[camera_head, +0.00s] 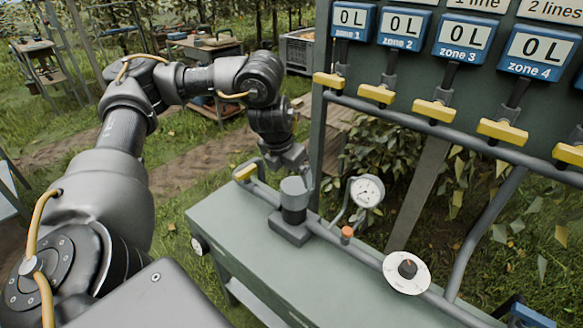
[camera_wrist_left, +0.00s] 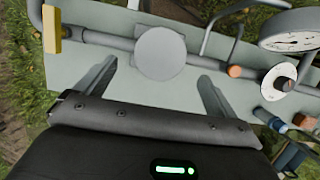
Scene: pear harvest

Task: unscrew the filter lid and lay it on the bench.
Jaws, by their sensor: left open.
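The filter stands on the green bench (camera_head: 235,235), with a grey round lid (camera_head: 294,186) on top of its dark body (camera_head: 294,210). In the left wrist view the lid (camera_wrist_left: 160,52) is a plain grey disc, seen from above. My left gripper (camera_head: 287,168) is just above and behind the lid in the head view. Its two fingers are spread apart in the left wrist view (camera_wrist_left: 158,75), and the lid lies beyond and between their tips. I see no contact with the lid. My right gripper is not in view.
A pipe with a yellow-handled valve (camera_head: 246,172) runs along the bench. A pressure gauge (camera_head: 367,191), an orange cap (camera_head: 347,231) and a white dial (camera_head: 407,272) stand right of the filter. Bare bench top lies in front. A valve panel with yellow handles rises behind.

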